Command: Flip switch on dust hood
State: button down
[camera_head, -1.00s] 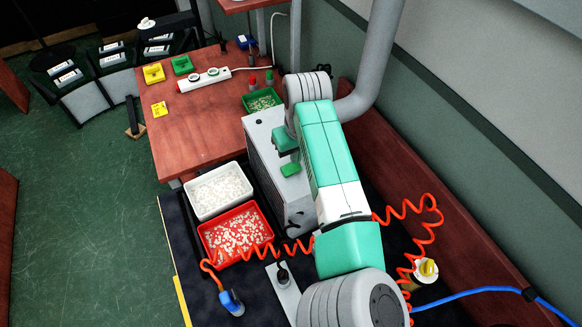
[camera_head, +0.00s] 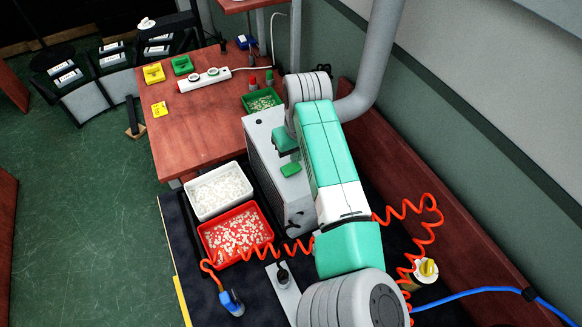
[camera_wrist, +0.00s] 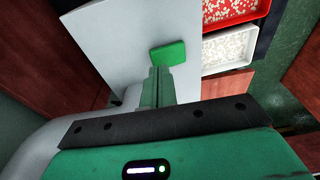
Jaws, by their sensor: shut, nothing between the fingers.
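The dust hood is a light grey box (camera_head: 265,140) in the middle of the head view, beside the red table. Its pale top face also fills the upper middle of the wrist view (camera_wrist: 105,45). The switch is a green tilted rocker (camera_head: 291,169) on that top face, and it also shows in the wrist view (camera_wrist: 168,52). My gripper (camera_wrist: 159,72) is shut and empty, with its fingertips at the near edge of the switch. I cannot tell whether they touch it. In the head view my arm hides the right part of the hood.
A white tray (camera_head: 196,212) and a red tray (camera_head: 206,242), both with pale pieces, stand left of the hood. A green tray (camera_head: 247,108) is behind it. A grey duct (camera_head: 380,45) rises behind my arm. An orange coiled hose (camera_head: 431,225) runs across the dark bench.

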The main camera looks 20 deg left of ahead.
aim_at(296, 166)
jog(key=shift+f, duration=0.9)
dwell(0.5)
notch_tip(296, 166, up, 7)
jog(key=p, duration=0.7)
jog(key=shift+r, duration=0.1)
jog(key=shift+a, duration=0.1)
